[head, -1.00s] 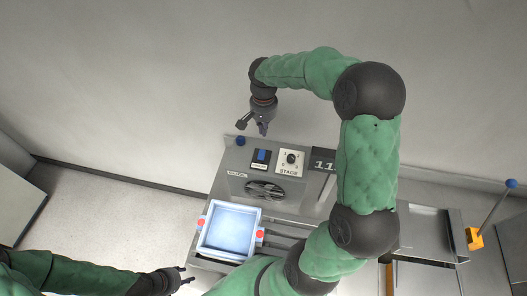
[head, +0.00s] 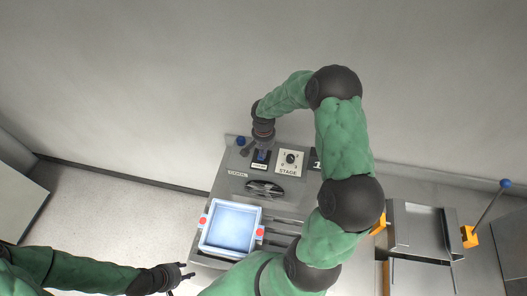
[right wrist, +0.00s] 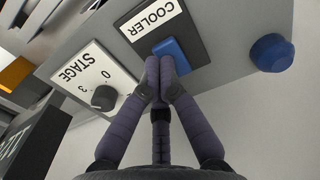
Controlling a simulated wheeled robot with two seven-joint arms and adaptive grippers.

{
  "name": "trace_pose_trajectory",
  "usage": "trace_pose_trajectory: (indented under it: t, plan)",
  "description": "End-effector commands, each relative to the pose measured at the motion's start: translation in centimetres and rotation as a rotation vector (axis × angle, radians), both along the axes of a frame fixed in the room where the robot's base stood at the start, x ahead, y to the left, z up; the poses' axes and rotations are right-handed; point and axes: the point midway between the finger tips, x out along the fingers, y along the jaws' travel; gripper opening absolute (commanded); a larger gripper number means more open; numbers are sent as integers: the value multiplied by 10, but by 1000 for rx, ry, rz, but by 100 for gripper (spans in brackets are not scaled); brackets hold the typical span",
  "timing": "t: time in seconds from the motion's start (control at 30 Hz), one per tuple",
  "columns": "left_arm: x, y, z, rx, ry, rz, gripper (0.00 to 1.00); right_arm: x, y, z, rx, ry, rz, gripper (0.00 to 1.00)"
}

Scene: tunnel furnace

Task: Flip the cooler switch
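The cooler switch is a blue rocker (right wrist: 178,50) on a black plate with a white COOLER label (right wrist: 153,19) in the right wrist view. In the head view the switch (head: 262,156) is partly hidden by my right gripper (head: 257,150). In the right wrist view my right gripper (right wrist: 159,62) has its fingertips together with nothing between them, and they overlap the near edge of the rocker. I cannot tell whether they press on it. My left gripper (head: 188,272) is at the lower left in the head view, open and empty, beside the tray.
A STAGE dial (right wrist: 104,97) sits beside the cooler plate. A blue round button (right wrist: 271,53) is on the other side. A blue-knobbed lever (head: 488,208) stands at right.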

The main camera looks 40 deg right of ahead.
Motion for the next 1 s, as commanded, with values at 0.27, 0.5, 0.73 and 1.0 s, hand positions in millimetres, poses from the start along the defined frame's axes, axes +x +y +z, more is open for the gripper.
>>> trace_pose_trajectory:
  t: [0.27, 0.5, 0.73, 1.0]
  plan:
    - [0, 0, 1, 0, 0, 0, 40, 0, 0, -5, 0, -1, -1, 0]
    - [0, 0, 0, 0, 0, 0, 40, 0, 0, -6, 0, -1, -1, 0]
    - [0, 0, -18, 0, 0, 0, 40, -2, 2, -15, -1, -1, 0, 0]
    - [0, 0, -32, 0, 1, 0, 40, -6, 7, -20, 4, 6, 0, 0]
